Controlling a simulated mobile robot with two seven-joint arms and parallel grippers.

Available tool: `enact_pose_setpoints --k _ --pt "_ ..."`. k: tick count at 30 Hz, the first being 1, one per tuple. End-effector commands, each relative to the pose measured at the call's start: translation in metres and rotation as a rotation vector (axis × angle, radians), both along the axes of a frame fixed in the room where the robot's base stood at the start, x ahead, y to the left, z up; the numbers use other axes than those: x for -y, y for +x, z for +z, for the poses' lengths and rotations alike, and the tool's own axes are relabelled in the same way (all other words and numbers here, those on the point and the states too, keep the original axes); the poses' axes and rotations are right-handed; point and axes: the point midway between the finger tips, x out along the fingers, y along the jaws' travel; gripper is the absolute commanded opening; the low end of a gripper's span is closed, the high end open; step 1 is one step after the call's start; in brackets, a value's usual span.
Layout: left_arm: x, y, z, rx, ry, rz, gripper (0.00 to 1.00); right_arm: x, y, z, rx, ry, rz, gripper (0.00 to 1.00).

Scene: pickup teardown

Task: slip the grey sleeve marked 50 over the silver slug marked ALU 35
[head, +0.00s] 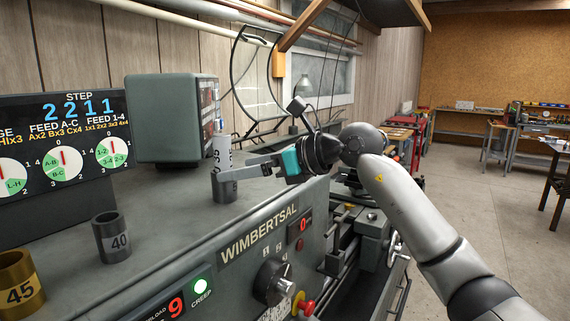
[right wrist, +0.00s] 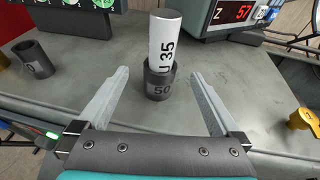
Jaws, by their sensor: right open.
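The silver slug marked ALU 35 (right wrist: 165,40) stands upright on the grey machine top. The dark grey sleeve marked 50 (right wrist: 160,88) is around its lower part and appears to rest on the surface. The slug's upper part sticks out well above the sleeve. In the head view the slug (head: 222,152) and sleeve (head: 223,190) are partly covered by my right gripper. My right gripper (right wrist: 160,74) is open and empty, with one finger on each side of the sleeve and visible gaps between. My left gripper is not in view.
A grey sleeve marked 40 (head: 111,238) and a brass sleeve marked 45 (head: 19,284) stand at the left of the machine top. A grey box-shaped unit (head: 172,118) and a dial panel (head: 62,155) stand behind. Another brass-coloured piece (right wrist: 303,121) is at the right in the wrist view.

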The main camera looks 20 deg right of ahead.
Motion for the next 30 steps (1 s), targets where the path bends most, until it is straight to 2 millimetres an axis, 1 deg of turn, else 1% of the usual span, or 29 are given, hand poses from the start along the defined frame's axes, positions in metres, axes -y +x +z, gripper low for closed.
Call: enact_pose_setpoints --k 1,6,12,15,21,30 --pt "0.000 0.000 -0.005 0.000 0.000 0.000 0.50 0.009 -0.008 0.002 0.002 -0.003 -0.004 1.00" --pt "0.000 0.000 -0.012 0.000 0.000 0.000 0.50 0.032 -0.033 0.012 0.002 -0.002 -0.003 1.00" --pt "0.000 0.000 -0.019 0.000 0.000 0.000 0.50 0.053 -0.056 0.023 0.002 -0.001 -0.003 1.00" --pt "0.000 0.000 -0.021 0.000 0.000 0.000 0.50 0.059 -0.064 0.026 0.002 0.000 -0.002 1.00" --pt "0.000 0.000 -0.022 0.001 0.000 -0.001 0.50 0.063 -0.070 0.030 0.001 0.001 0.000 1.00" --pt "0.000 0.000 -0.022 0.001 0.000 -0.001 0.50 0.063 -0.070 0.030 0.001 0.001 0.000 1.00"
